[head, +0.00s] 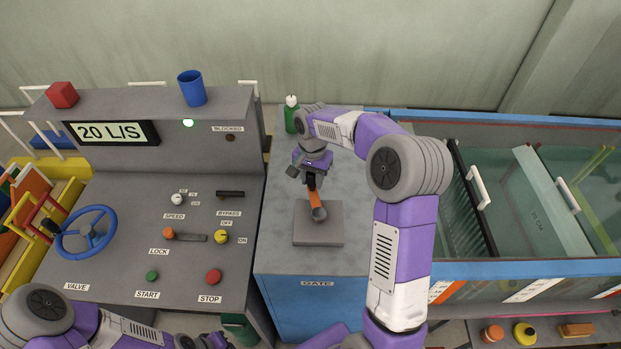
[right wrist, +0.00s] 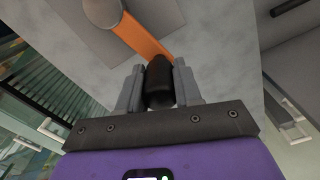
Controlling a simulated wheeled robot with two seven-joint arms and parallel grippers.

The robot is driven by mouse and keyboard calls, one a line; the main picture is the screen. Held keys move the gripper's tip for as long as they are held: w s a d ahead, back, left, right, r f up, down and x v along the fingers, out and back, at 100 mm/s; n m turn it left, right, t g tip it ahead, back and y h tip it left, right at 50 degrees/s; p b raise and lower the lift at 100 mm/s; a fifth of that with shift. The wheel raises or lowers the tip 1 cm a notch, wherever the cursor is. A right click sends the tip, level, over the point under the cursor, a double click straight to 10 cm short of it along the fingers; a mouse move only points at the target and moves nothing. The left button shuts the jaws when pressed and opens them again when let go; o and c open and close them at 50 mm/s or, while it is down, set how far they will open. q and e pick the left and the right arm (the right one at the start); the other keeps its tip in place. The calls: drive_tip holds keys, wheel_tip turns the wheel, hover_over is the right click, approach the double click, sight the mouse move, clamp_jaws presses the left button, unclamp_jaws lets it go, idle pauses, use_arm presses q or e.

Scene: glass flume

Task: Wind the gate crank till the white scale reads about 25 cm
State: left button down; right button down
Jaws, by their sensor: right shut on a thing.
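The gate crank (head: 317,201) has an orange arm and a grey hub on a grey block (head: 318,236) atop the blue-sided cabinet marked GATE. Its black knob (right wrist: 159,85) sits between the fingers of my right gripper (head: 311,179), which is shut on it. The orange arm also shows in the right wrist view (right wrist: 146,36). A pale panel (head: 553,205) with small lettering ending in CM stands in the flume at the right; I cannot read its number surely. My left gripper (head: 206,341) is low in the head view, cut by the frame edge; its jaws are unclear.
The control desk at left has a 20 L/S display (head: 111,132), a blue valve wheel (head: 86,233), and START and STOP buttons. A green bottle (head: 291,115) stands behind the crank.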

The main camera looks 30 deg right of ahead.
drive_tip(key=shift+d, duration=0.15)
drive_tip(key=c, duration=0.8)
unclamp_jaws()
drive_tip(key=shift+r, duration=0.1)
wheel_tip(320, 180, up, 8)
drive_tip(key=shift+f, duration=0.25)
drive_tip(key=shift+s, duration=0.1)
